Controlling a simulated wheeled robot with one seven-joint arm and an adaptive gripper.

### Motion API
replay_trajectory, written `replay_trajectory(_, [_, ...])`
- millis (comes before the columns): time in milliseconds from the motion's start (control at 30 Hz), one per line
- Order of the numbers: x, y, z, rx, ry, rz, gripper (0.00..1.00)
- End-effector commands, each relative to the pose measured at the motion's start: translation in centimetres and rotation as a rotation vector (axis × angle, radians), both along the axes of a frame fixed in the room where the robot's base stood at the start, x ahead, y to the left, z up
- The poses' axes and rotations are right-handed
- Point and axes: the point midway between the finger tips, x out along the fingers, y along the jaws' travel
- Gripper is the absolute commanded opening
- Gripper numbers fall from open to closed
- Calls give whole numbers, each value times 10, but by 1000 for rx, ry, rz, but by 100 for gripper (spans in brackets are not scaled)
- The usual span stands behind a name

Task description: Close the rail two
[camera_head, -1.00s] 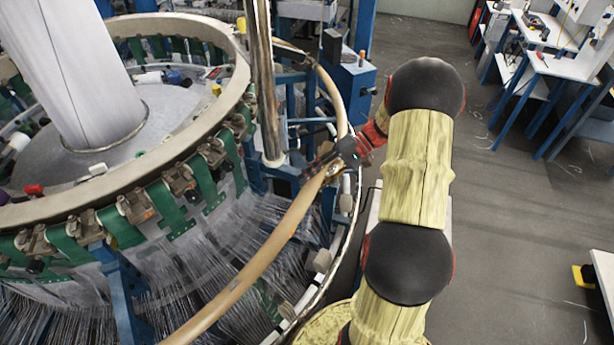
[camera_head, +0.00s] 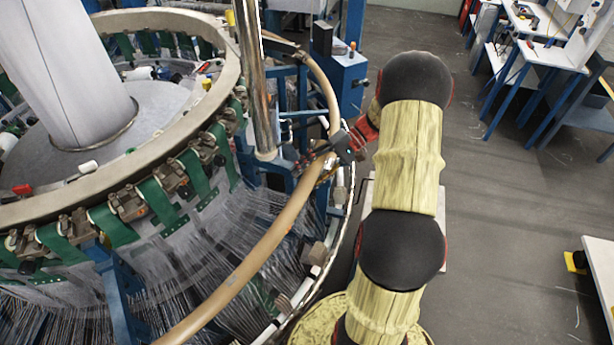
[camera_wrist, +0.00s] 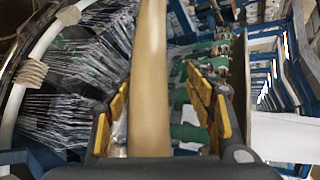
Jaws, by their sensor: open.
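The tan curved rail (camera_head: 262,252) sweeps around the outside of the loom, from the bottom of the head view up to the blue posts. I cannot tell which part of it is rail two. My gripper (camera_head: 325,158) is at the rail, right of the metal column. In the wrist view the rail (camera_wrist: 150,60) runs between the two yellow-padded fingers of my gripper (camera_wrist: 157,85). The fingers are open, with a gap showing on the right side of the rail. Contact on the left side is unclear. The arm partly hides the spot in the head view.
The loom's pale ring (camera_head: 120,178) with green straps stands left of the rail, with fine threads (camera_head: 225,235) below. A shiny vertical column (camera_head: 252,80) rises close beside my gripper. A blue box (camera_head: 345,78) stands behind.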

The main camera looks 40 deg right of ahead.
Motion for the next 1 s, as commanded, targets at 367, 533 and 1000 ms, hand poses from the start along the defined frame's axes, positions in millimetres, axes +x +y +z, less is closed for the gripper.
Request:
replay_trajectory(367, [-2,-10,6,-1,-1,-2,54])
replay_trajectory(533, [-8,-37,20,-1,-2,-4,54])
replay_trajectory(1000, [-23,-99,55,0,1,0,54])
